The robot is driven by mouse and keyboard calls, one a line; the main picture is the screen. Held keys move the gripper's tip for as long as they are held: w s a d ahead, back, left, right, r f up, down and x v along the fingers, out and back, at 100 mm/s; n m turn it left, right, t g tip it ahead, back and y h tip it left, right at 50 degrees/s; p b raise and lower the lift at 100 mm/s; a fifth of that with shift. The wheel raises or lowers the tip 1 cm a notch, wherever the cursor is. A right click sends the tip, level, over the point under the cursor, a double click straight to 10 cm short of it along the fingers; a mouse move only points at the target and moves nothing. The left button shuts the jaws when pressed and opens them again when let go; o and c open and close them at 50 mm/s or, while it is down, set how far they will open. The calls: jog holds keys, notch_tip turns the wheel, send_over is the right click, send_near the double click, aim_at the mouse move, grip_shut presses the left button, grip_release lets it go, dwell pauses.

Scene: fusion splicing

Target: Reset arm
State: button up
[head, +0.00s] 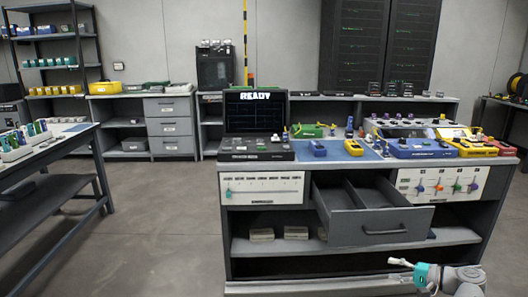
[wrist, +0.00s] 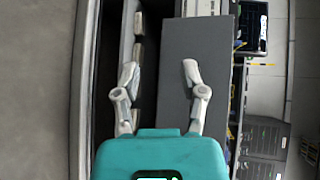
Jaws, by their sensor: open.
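My gripper (wrist: 158,75) is open and empty in the wrist view, its two grey fingers spread apart above the teal wrist body. It points toward the workbench, with a dark grey panel behind the right finger. In the head view my gripper (head: 400,264) is small at the lower right, in front of the bench's lower shelf and below the open drawer (head: 372,229). The drawer is pulled out and its visible compartments look empty. The fingers appear apart from the bench.
The workbench (head: 262,222) carries a monitor unit (head: 256,124) reading READY, a blue mat (head: 350,150) and several blue and yellow devices. The open drawer juts out above my gripper. A side table (head: 60,142) stands at the left. The floor (head: 150,230) between is clear.

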jog(key=s+a+f+n+g+h, duration=0.3)
jog(key=a+f+n+g+h, duration=0.3)
jog(key=a, duration=0.4)
jog(key=s+a+f+n+g+h, duration=0.25)
jog(key=a+f+h, duration=0.25)
jog(key=a+f, duration=0.45)
notch_tip(320, 180, up, 39)
jog(key=a+p, duration=0.1)
jog(key=p, duration=3.6)
jog(key=shift+a+n+g+h, duration=0.15)
jog(key=shift+n+g+h, duration=0.15)
jog(key=shift+n+g, duration=0.15)
